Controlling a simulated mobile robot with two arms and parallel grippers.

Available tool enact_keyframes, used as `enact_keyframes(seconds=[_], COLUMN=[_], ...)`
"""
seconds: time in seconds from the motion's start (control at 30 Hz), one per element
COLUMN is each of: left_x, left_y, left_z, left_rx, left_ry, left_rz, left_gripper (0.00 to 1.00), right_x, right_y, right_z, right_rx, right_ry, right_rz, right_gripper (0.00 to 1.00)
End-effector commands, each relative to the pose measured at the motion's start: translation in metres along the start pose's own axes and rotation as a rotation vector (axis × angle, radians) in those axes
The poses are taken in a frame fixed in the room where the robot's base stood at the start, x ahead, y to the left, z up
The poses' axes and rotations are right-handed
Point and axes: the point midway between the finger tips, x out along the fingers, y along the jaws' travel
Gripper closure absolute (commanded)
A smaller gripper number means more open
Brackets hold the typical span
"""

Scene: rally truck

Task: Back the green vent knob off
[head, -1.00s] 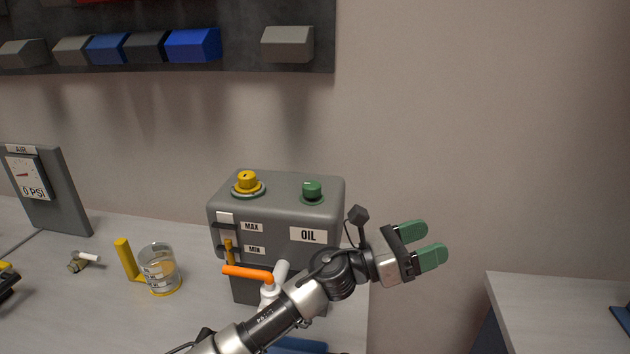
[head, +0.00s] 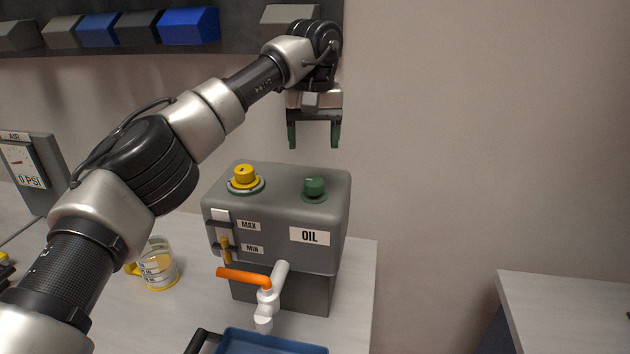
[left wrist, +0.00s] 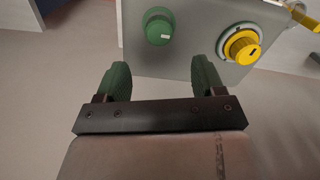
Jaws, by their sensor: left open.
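The green vent knob (head: 315,187) sits on top of the grey oil tank (head: 275,225), at its right. In the left wrist view the green knob (left wrist: 159,29) shows from above with a white mark, beyond the fingertips and a little left of the middle between them. My left gripper (head: 314,146) points down above the tank, over the green knob with a clear gap. Its green fingers are apart and empty; they also show in the left wrist view (left wrist: 160,72). My right gripper is not in view.
A yellow cap (head: 244,176) stands left of the green knob on the tank. An orange-handled tap (head: 250,278) is on the tank's front, above a blue tray (head: 270,342). A measuring jug (head: 158,266) stands left. Wall bins (head: 188,26) hang behind.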

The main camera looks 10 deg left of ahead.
Motion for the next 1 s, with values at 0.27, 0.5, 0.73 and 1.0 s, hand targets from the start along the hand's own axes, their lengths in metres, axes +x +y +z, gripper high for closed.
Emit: enact_keyframes(seconds=[0.27, 0.5, 0.73, 1.0], left_x=[0.051, 0.087, 0.101, 0.101], left_y=[0.000, 0.001, 0.002, 0.002], left_z=[0.001, 0.001, 0.001, 0.001], left_rx=[0.000, 0.000, 0.000, 0.000], left_ry=[-0.006, -0.005, -0.002, -0.002], left_rz=[0.002, 0.004, 0.005, 0.005], left_gripper=[0.31, 0.31, 0.31, 0.39], right_x=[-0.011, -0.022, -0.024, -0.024], right_y=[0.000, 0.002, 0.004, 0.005], right_z=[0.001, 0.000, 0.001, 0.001], right_rx=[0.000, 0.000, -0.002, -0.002], right_ry=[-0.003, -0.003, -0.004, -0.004], right_rz=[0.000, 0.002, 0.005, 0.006], right_gripper=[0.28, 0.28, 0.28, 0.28])
